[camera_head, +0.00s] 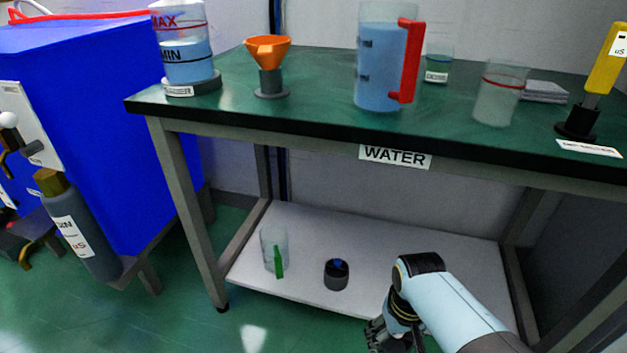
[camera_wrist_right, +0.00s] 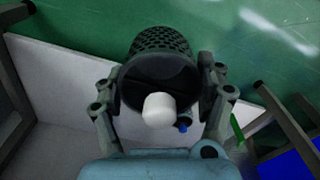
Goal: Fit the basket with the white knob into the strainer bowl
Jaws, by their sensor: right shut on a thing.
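My right gripper (camera_head: 378,335) is low in front of the lower shelf, at the bottom of the head view. In the right wrist view it (camera_wrist_right: 160,95) is shut on the dark mesh basket (camera_wrist_right: 162,45), with a finger on each side. The basket's white knob (camera_wrist_right: 158,109) points toward the wrist camera. A small dark grey round bowl with something blue inside, probably the strainer bowl (camera_head: 337,280), stands on the lower shelf, left of and beyond the gripper, apart from it. The basket is hidden in the head view. My left gripper is not in view.
The green tabletop (camera_head: 320,95) overhangs the shelf, and a table leg (camera_head: 190,210) stands at the left. The shelf around the bowl is mostly clear.

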